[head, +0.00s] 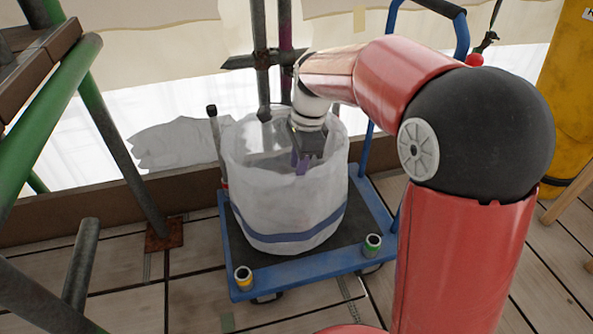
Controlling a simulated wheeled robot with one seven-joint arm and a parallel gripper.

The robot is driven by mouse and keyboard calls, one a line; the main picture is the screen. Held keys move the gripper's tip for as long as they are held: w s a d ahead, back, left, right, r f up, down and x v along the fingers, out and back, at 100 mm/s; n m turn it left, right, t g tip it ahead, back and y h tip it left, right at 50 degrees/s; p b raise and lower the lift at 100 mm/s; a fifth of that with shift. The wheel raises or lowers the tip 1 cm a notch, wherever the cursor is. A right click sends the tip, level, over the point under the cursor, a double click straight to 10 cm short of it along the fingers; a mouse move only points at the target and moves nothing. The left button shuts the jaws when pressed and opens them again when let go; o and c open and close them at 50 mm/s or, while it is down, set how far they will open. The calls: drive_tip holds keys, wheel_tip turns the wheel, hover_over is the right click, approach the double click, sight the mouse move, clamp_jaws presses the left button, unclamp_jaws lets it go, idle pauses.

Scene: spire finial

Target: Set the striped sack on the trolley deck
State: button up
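The striped sack (284,205) is a whitish, open-topped bag with one blue band near its bottom. It stands upright over the dark deck of the blue trolley (263,276), and its base appears to rest there. My gripper (302,165) points down at the sack's open mouth, with its purple-grey fingertips at or inside the rim. The finger gap is too small and partly hidden to show whether it grips the sack.
Green scaffold tubes (50,120) are at left, with poles (261,60) behind the sack. A yellow cylinder (572,95) stands at right. Plank floor is clear in front.

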drive_tip(key=r, duration=0.2)
drive_tip(key=r+p, duration=0.1)
drive_tip(key=r, duration=0.2)
drive_tip(key=d+r, duration=0.1)
drive_tip(key=r, duration=0.2)
drive_tip(key=shift+w+d, duration=0.1)
drive_tip(key=shift+w, duration=0.05)
drive_tip(key=s+d+n+t+h, duration=0.1)
drive_tip(key=s+d+n+t, duration=0.2)
drive_tip(key=s+d+n, duration=0.4)
drive_tip(key=s+d+f+n+t, duration=0.1)
drive_tip(key=s+d+n+t, duration=0.2)
drive_tip(key=s+d+n, duration=0.4)
drive_tip(key=s, duration=0.7)
drive_tip(key=shift+s+n+h, duration=0.4)
wheel_tip(320, 180, up, 6)
drive_tip(key=p, duration=0.6)
drive_tip(key=shift+f, duration=0.2)
